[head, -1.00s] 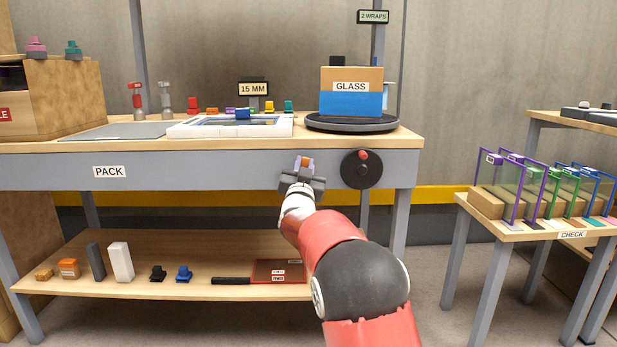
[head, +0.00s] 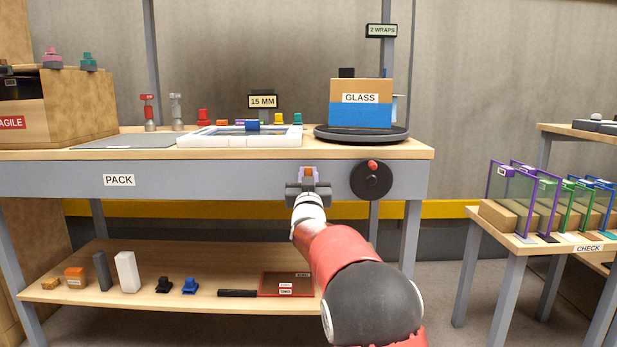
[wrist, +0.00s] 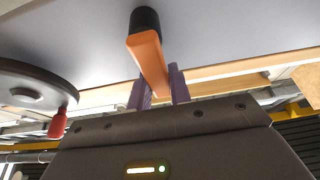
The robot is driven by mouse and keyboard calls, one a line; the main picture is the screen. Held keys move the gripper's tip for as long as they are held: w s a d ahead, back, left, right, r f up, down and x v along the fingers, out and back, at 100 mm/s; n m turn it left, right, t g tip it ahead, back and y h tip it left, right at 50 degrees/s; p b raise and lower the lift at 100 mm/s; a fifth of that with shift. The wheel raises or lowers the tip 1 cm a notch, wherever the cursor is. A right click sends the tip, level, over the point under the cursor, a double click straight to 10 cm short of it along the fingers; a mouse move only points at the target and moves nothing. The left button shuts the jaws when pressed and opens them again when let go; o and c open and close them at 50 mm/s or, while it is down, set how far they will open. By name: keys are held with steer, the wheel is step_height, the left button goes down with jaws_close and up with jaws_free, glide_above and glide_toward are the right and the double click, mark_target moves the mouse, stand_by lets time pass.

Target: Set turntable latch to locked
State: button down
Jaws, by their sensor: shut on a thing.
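The turntable latch is an orange lever (wrist: 146,55) with a black round end (wrist: 145,19), on the grey front of the packing bench. In the head view only a small orange part of the latch (head: 308,171) shows between my fingertips. My gripper (head: 308,174) is at the bench front, left of the black crank wheel. In the wrist view the purple fingers of my gripper (wrist: 160,88) stand on both sides of the lever's free end, shut on it. The round turntable (head: 340,134) sits on the bench top above, bearing a box labelled GLASS (head: 361,103).
The black crank wheel (head: 371,182) with a red knob is close to the right of my gripper; it also shows in the wrist view (wrist: 38,88). A white frame tray (head: 190,141) lies on the bench top. A lower shelf (head: 180,304) holds several small items.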

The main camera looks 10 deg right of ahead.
steer(key=c, duration=1.3)
jaws_free()
steer(key=b+v, duration=0.1)
steer(key=v, duration=0.6)
steer(key=shift+s+a+f, duration=0.15)
steer(key=shift+s, duration=0.2)
steer(key=s+d+r+n+g+y+p, duration=0.15)
steer(key=s+g+y+p, duration=0.4)
steer(key=s, duration=0.95)
steer(key=s+f+g+p, duration=0.2)
steer(key=s+g, duration=0.1)
steer(key=s, duration=0.7)
steer(key=s+d+f+g+h+p, duration=0.1)
steer(key=s+f+g+p, duration=0.1)
steer(key=s, duration=0.8)
steer(key=s+d+f+g+h+p, duration=0.1)
steer(key=s+f+g, duration=0.3)
steer(key=s, duration=0.6)
steer(key=shift+s+f+g+p, duration=0.2)
steer(key=shift+g+p, duration=0.45)
steer(key=shift+g, duration=0.5)
